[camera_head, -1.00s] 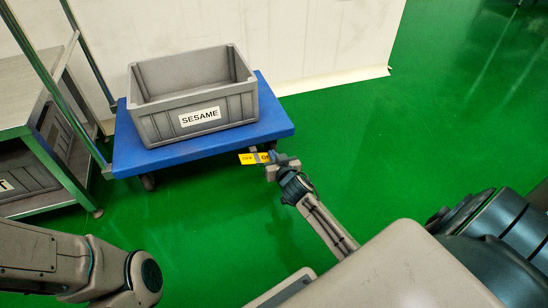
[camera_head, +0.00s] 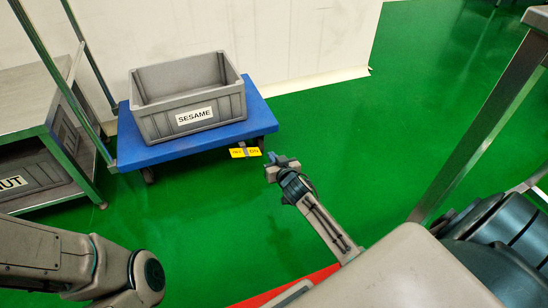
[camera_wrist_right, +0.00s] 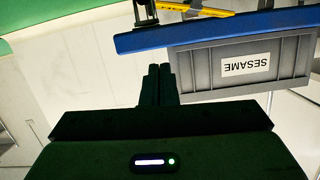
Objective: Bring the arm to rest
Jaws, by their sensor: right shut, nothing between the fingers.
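My right gripper (camera_head: 281,165) is at the end of the arm that comes up from the lower right in the head view. It is shut and empty, over the green floor, just right of the blue cart. In the right wrist view its two dark fingers (camera_wrist_right: 158,85) are together with nothing between them. A yellow label or pedal (camera_head: 245,152) at the cart's edge is beside the gripper, apart from it in the head view. My left arm (camera_head: 75,268) shows at the lower left; its gripper is out of view.
A grey SESAME crate (camera_head: 205,121) sits on the blue cart (camera_head: 262,118). A metal table (camera_head: 25,110) stands at left. A metal frame leg (camera_head: 480,125) rises at right, and a red strip (camera_head: 288,287) shows below. Green floor (camera_head: 420,90) is clear behind the gripper.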

